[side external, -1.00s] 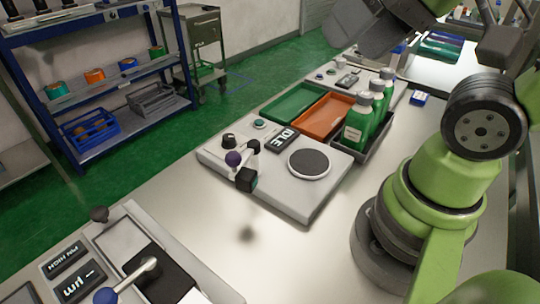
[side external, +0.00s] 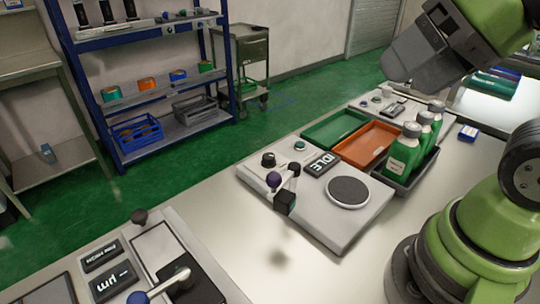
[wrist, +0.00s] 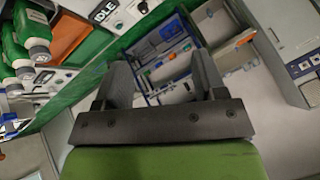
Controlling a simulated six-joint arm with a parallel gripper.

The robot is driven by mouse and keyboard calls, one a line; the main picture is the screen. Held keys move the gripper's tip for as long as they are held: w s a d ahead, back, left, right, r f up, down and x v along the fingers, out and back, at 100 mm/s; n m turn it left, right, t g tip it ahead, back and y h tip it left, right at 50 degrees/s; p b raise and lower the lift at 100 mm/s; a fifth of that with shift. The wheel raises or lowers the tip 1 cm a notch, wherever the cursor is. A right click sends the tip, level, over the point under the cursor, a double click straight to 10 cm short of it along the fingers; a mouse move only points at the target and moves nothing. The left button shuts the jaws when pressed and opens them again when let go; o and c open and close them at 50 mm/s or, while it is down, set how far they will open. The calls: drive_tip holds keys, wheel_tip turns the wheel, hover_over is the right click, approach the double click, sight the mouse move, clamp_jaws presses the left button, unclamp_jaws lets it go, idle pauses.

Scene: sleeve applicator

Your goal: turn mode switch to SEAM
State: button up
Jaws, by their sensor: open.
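The white applicator unit (side external: 335,225) stands on the bench with a display (side external: 322,164) that reads IDLE. A black round knob (side external: 268,159), apparently the mode switch, sits at the unit's back left; its pointer setting is too small to read. My gripper (wrist: 160,68) is open, with two dark fingers apart and nothing between them. In the side view its dark body is high at the upper right, well away from the unit, and its fingertips are not clear. The IDLE display also shows at the top of the wrist view (wrist: 104,10).
Green bottles (side external: 404,152) stand in a dark tray right of the unit. Green (side external: 334,129) and orange (side external: 367,146) trays lie behind. Another device (side external: 110,275) stands at the front left.

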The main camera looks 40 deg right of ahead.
drive_tip(key=shift+c, duration=0.6)
drive_tip(key=n+g+h, duration=0.2)
drive_tip(key=n+g, duration=0.5)
drive_tip(key=n, duration=0.6)
hover_over(268, 156)
wheel_tip(268, 156, down, 18)
drive_tip(key=shift+n, duration=0.3)
wheel_tip(268, 156, down, 10)
drive_tip(key=shift+d+r, duration=0.1)
drive_tip(key=shift+r, duration=0.05)
drive_tip(key=c, duration=0.9)
